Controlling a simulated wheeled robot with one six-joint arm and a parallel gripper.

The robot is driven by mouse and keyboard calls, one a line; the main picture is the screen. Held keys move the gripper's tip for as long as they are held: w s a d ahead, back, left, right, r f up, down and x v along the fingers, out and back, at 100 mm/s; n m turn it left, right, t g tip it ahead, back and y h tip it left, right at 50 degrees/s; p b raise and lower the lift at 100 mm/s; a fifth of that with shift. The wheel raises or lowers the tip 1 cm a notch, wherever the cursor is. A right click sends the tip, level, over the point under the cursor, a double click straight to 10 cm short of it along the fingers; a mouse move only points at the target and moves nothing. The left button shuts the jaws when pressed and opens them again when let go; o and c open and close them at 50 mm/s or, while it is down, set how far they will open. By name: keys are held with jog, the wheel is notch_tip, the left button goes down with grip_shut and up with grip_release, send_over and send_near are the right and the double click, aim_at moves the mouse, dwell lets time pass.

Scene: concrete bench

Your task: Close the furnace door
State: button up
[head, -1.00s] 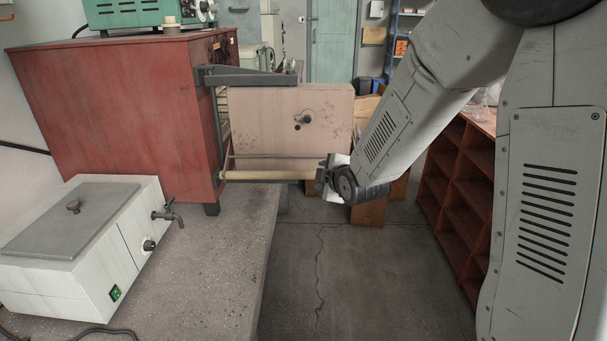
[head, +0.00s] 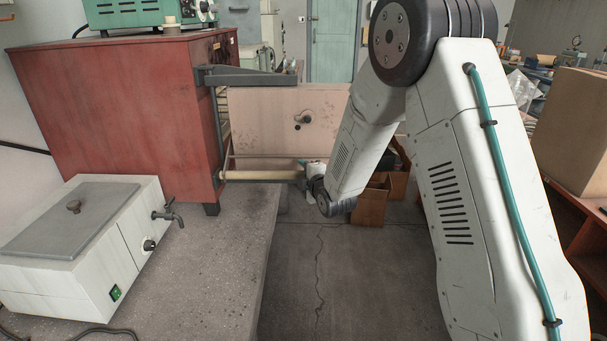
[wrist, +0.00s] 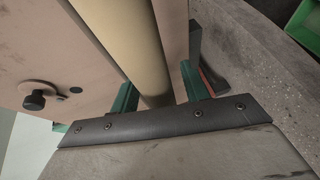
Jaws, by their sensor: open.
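The furnace (head: 120,100) is a red cabinet on the left of the head view. Its door (head: 265,122) is a pale pinkish panel standing open, out to the right of the cabinet. A round cream handle bar (head: 255,175) runs along the door's lower edge. My gripper (head: 308,172) is at the bar's right end in the head view, partly hidden by my arm. In the wrist view, the bar (wrist: 148,50) passes between the green fingers of my open gripper (wrist: 156,90). The door (wrist: 60,45) with its dark knob (wrist: 38,100) is beside it. I cannot tell whether the fingers touch the bar.
A white water bath (head: 80,245) with a tap stands on the concrete bench (head: 215,275) in front of the furnace. A dark bracket (head: 245,76) juts out above the door. Wooden boxes (head: 372,205) stand on the floor behind my arm. The floor right of the bench is clear.

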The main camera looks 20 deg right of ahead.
jog(key=shift+w, duration=0.15)
grip_shut()
jog(key=shift+s+a+r, duration=0.15)
jog(key=shift+s+r, duration=0.3)
jog(key=shift+r, duration=0.25)
